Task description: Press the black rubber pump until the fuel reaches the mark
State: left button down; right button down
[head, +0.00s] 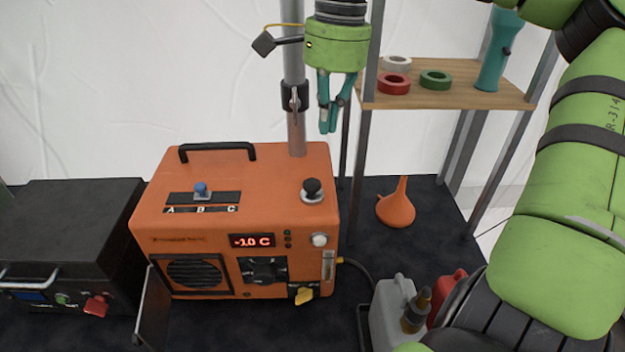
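The orange heater box (236,215) stands on the dark floor, its display (252,241) reading about -10 C. The black rubber pump (312,186) is a round knob on a pale collar at the right of the heater's top. A small upright fuel gauge (328,265) is on the front right; its fuel level and mark are too small to read. My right gripper (328,130) hangs above and slightly right of the pump, clear of it. Its teal fingers point down with tips together, holding nothing visible. My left gripper is not in view.
A metal pole (293,80) rises behind the heater, close to my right gripper. A shelf (450,97) with tape rolls stands at right. An orange funnel (397,207) and a grey can (389,315) are on the floor. A black box (70,225) stands left.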

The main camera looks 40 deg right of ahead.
aim_at(315, 180)
jog(key=f+b, duration=0.2)
jog(key=a+f+b, duration=0.1)
jog(key=f+b, duration=0.1)
jog(key=f, duration=0.1)
jog(key=f+b, duration=0.2)
jog(key=f, duration=0.1)
jog(key=shift+w+a+f+b, duration=0.15)
jog(key=shift+w+a+b, duration=0.1)
jog(key=shift+a+b, duration=0.1)
dwell(0.3)
